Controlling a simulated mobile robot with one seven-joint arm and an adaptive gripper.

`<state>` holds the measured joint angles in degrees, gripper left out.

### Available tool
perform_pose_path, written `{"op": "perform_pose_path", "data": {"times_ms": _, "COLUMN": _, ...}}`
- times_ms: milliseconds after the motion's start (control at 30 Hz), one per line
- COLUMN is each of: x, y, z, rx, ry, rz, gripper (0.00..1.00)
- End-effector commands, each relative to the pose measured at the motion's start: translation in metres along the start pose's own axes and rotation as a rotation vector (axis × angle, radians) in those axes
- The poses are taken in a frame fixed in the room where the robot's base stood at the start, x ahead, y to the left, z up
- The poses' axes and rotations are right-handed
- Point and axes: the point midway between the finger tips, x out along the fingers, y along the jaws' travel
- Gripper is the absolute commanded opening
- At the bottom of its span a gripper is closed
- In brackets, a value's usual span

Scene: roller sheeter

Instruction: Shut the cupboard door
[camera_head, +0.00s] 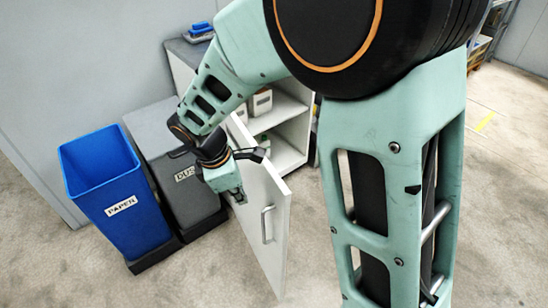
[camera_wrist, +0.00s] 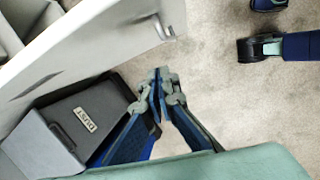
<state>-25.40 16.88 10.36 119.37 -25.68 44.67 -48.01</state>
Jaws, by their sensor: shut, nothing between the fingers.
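The white cupboard door (camera_head: 258,190) stands wide open, swung out from the left side of the cupboard (camera_head: 289,153). Its metal handle (camera_head: 267,224) is on the face towards my gripper, near the free edge. My gripper (camera_head: 240,198) is shut and empty, beside this outer face; whether it touches is not clear in the head view. In the wrist view, my fingertips (camera_wrist: 162,74) are together below the door (camera_wrist: 95,45) and its handle (camera_wrist: 160,27), with a gap in the picture between them. My arm hides part of the cupboard in the head view.
A dark bin labelled DUST (camera_head: 190,200) stands close to the left of my gripper, and a blue bin labelled PAPER (camera_head: 112,190) stands beyond it. White containers (camera_head: 260,103) sit on the cupboard shelf. The carpet in front and right of the door is clear.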

Motion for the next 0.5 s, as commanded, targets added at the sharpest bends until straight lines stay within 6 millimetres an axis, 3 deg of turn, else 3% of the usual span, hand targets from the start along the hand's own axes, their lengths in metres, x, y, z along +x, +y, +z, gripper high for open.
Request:
{"op": "perform_pose_path", "data": {"times_ms": 33, "x": 0.011, "y": -0.018, "z": 0.000, "rx": -0.070, "ry": -0.007, "rz": -0.039, "gripper": 0.00}}
{"op": "perform_pose_path", "data": {"times_ms": 133, "x": 0.021, "y": -0.038, "z": -0.002, "rx": -0.168, "ry": -0.011, "rz": -0.081, "gripper": 0.00}}
{"op": "perform_pose_path", "data": {"times_ms": 367, "x": 0.043, "y": -0.048, "z": -0.002, "rx": -0.207, "ry": -0.012, "rz": -0.099, "gripper": 0.00}}
{"op": "perform_pose_path", "data": {"times_ms": 500, "x": 0.072, "y": -0.050, "z": -0.002, "rx": -0.206, "ry": -0.012, "rz": -0.098, "gripper": 0.00}}
